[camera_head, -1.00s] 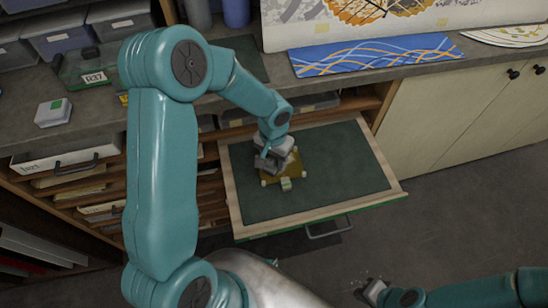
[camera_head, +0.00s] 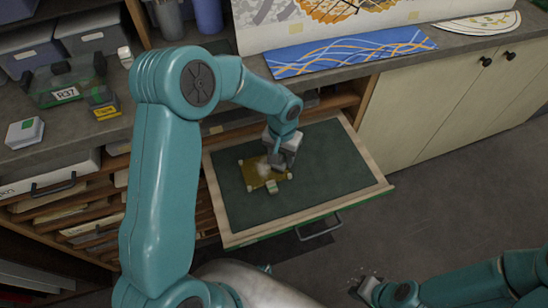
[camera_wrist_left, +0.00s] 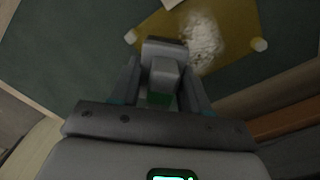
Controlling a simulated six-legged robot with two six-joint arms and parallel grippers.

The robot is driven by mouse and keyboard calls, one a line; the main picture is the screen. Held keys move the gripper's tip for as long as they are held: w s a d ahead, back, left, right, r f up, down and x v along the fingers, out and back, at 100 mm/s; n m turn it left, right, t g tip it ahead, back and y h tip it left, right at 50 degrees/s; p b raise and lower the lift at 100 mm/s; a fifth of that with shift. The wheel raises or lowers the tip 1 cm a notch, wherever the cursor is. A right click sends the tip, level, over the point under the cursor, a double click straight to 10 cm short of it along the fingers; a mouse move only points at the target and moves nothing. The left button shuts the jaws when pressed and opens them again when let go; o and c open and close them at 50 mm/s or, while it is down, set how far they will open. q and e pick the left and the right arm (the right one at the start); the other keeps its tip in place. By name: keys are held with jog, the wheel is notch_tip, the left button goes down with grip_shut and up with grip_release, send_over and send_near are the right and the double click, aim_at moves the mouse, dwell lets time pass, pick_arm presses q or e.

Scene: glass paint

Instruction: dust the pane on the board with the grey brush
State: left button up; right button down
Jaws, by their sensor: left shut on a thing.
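The amber pane (camera_head: 250,180) lies on the dark green board (camera_head: 325,165) in the pulled-out drawer, with small pale blocks at its edges. White powder lies on the pane, and it shows clearly in the left wrist view on the pane (camera_wrist_left: 240,25). My left gripper (camera_head: 279,155) is over the pane's right side in the head view. It is shut on the grey brush (camera_wrist_left: 165,50), whose green part shows between the fingers. Whether the brush touches the pane I cannot tell. My right gripper (camera_head: 368,290) is low at the right, away from the drawer; its fingers are unclear.
A small white-and-green block (camera_head: 271,187) sits at the pane's front edge. The drawer has a pale wooden rim (camera_head: 222,215) and a front handle (camera_head: 320,228). A blue patterned sheet (camera_head: 350,52) lies on the counter behind. The board's right part is clear.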

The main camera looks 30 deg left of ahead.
pick_arm(q)
jog(key=shift+w+d, duration=0.1)
jog(key=shift+s+a+f+b, duration=0.15)
jog(key=shift+s+a+b, duration=0.5)
jog(key=shift+s+a, duration=0.2)
jog(key=shift+s+a+b, duration=0.35)
jog(key=shift+s+a, duration=0.3)
jog(key=shift+s, duration=0.3)
jog(key=shift+s+a, duration=0.9)
jog(key=shift+s, duration=0.1)
jog(key=shift+w+a+r, duration=0.2)
jog(key=shift+w+a, duration=0.1)
jog(key=shift+a, duration=0.05)
jog(key=shift+w, duration=0.15)
jog(key=shift+w+d+f+b, duration=0.15)
jog(key=shift+w+d+b, duration=0.25)
jog(key=shift+w+d, duration=1.35)
jog(key=shift+w, duration=0.2)
jog(key=shift+w+d, duration=0.6)
jog(key=shift+w, duration=0.2)
jog(key=shift+f+b, duration=0.1)
jog(key=shift+b, duration=0.25)
jog(key=shift+s+a, duration=0.1)
jog(key=shift+s, duration=0.05)
jog(key=shift+s+a+b, duration=0.4)
jog(key=shift+s+a, duration=0.75)
jog(key=shift+s, duration=0.2)
jog(key=shift+s+a+b, duration=0.4)
jog(key=shift+s+a, duration=0.7)
jog(key=shift+s, duration=0.25)
